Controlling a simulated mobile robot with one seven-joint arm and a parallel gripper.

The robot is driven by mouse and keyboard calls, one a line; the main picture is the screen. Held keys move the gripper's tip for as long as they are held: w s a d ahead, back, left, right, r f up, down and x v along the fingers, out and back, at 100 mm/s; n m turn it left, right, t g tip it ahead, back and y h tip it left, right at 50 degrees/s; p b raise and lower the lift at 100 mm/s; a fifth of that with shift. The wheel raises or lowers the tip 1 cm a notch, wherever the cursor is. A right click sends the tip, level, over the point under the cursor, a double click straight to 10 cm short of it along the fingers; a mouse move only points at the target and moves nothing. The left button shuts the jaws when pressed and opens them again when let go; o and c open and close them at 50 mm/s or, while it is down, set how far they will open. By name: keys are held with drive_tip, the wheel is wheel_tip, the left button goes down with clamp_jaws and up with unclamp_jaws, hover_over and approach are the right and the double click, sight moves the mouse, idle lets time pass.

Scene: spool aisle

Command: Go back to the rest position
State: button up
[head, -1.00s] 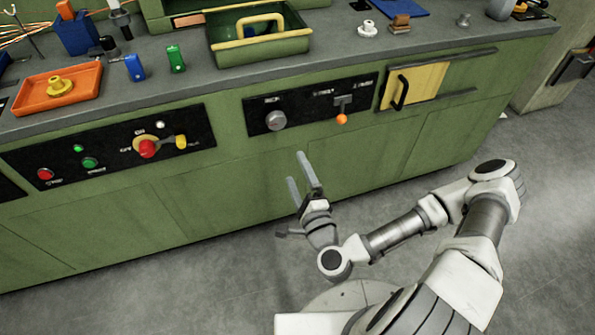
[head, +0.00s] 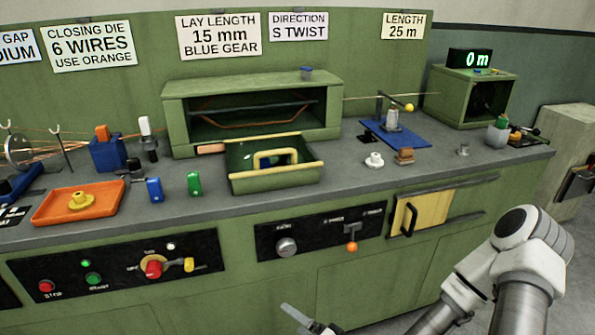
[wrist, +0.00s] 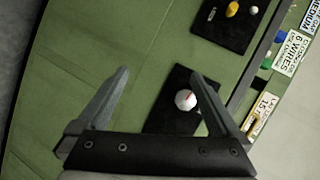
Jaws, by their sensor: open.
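My gripper (wrist: 160,100) is open and empty in the wrist view, its two fingers spread apart in front of the green bench front. In the head view only a finger of it shows at the bottom edge, low before the bench; the rest is cut off. A grey knob (head: 286,246) on a black panel lies beyond the fingers. It also shows between the fingers in the wrist view (wrist: 185,100). My gripper holds nothing, and I cannot tell any contact with the bench.
The green bench (head: 345,275) runs across the view. A green tray (head: 275,183) and an orange tray (head: 80,203) stand on top. Grey floor lies at right.

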drive_tip(key=w+d+r+n+g+h, duration=0.1)
drive_tip(key=d+n+g+h, duration=0.3)
drive_tip(key=d+n, duration=0.3)
drive_tip(key=d+r+h, duration=0.5)
drive_tip(key=d+r, duration=0.3)
drive_tip(key=r, duration=0.4)
drive_tip(key=s+a+r+g+p, duration=0.1)
drive_tip(key=s+r, duration=1.5)
drive_tip(key=r, duration=0.4)
wheel_tip(320, 180, up, 16)
drive_tip(key=p, duration=1.7)
drive_tip(key=shift+a+r, duration=0.15)
drive_tip(key=shift+r, duration=0.05)
drive_tip(key=shift+w, duration=0.1)
